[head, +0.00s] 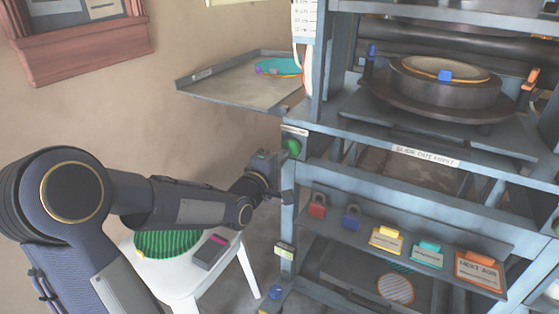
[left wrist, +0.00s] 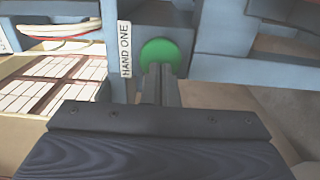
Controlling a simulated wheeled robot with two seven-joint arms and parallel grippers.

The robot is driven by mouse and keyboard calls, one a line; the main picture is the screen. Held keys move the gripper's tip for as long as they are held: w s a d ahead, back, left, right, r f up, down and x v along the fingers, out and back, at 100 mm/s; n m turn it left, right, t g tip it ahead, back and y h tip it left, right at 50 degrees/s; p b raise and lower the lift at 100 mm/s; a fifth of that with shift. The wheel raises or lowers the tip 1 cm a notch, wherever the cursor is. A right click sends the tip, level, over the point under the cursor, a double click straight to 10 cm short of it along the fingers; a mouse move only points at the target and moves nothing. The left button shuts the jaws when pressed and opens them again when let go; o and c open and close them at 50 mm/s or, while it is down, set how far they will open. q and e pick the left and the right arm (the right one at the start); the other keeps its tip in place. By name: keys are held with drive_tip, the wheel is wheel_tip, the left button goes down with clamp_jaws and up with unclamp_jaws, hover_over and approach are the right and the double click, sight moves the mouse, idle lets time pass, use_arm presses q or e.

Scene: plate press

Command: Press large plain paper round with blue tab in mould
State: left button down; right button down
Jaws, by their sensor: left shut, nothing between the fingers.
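The round mould (head: 445,92) sits in the press at upper right. A pale paper round (head: 425,66) lies in it, with a blue tab (head: 445,75) at its near edge. A green button (head: 291,147) is on the press's left post; it also shows in the left wrist view (left wrist: 160,50), beside a "HAND ONE" label (left wrist: 125,50). My left gripper (head: 281,160) is shut and empty, its fingertips (left wrist: 160,70) close in front of the button and covering its lower edge in the wrist view. I cannot tell whether they touch. My right gripper is not in view.
A side tray (head: 230,92) holds a teal round (head: 279,67). A white stool (head: 210,275) carries a green ribbed round (head: 167,243) and a dark box (head: 211,252). Padlocks and coloured cards, including an orange one (head: 480,272), are on the lower shelf.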

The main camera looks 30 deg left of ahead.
use_arm(q)
drive_tip(key=shift+w, duration=1)
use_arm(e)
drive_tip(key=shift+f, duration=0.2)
use_arm(q)
drive_tip(key=shift+s+b, duration=0.25)
drive_tip(key=shift+b, duration=0.05)
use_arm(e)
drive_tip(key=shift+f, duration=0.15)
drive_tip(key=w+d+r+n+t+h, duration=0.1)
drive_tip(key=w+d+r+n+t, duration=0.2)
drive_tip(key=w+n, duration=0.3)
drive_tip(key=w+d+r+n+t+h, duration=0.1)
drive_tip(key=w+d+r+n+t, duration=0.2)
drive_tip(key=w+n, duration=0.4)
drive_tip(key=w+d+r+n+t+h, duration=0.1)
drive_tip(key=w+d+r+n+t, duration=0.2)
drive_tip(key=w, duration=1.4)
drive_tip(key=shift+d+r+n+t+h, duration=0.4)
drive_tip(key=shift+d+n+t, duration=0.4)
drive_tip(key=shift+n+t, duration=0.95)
